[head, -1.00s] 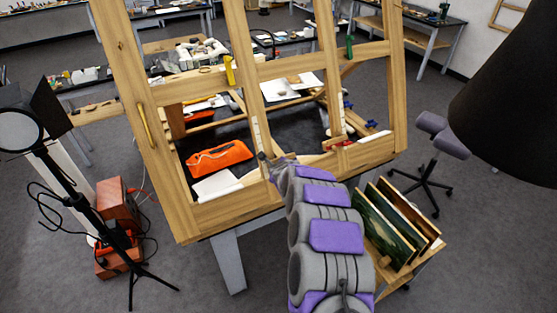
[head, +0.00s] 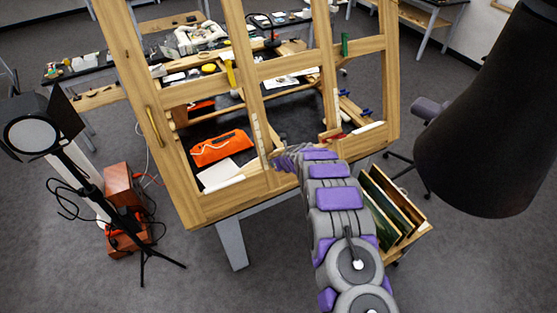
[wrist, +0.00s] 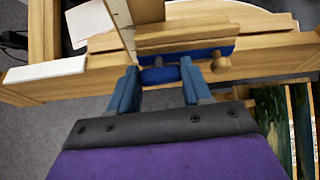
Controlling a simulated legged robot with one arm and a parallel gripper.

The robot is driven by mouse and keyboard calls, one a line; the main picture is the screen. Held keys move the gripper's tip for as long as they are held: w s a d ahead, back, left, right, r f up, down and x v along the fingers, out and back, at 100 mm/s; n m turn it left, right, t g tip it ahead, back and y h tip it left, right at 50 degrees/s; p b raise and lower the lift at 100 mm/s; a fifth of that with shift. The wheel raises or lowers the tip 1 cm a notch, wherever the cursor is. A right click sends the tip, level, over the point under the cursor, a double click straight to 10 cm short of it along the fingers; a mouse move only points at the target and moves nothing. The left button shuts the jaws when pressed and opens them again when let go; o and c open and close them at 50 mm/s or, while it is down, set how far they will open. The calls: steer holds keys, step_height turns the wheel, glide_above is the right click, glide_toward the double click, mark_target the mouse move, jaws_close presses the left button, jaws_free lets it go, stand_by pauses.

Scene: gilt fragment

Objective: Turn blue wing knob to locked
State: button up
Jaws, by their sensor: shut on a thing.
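The blue wing knob (wrist: 159,75) sits on the front of the easel's lower wooden rail (wrist: 275,57) in the wrist view. My gripper (wrist: 160,69) has one blue finger on each side of the knob and is shut on it. A longer blue piece (wrist: 200,52) lies just behind and above the knob. In the head view my arm reaches to the lower rail of the wooden easel (head: 290,178). The knob is too small or hidden to make out there, and whether it is locked cannot be told.
A round wooden peg (wrist: 221,65) sticks out close right of my gripper. A rack of framed pictures (head: 393,210) stands right of my arm. A lamp on a stand (head: 35,130) and red-brown boxes (head: 118,195) are at left. An orange bag (head: 220,147) lies behind the easel.

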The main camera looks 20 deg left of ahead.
steer(key=shift+d+f+m, duration=0.1)
steer(key=shift+d+m, duration=0.05)
steer(key=shift+m, duration=0.15)
stand_by(0.4)
steer(key=o, duration=1.1)
steer(key=shift+w, duration=0.15)
steer(key=shift+c, duration=0.2)
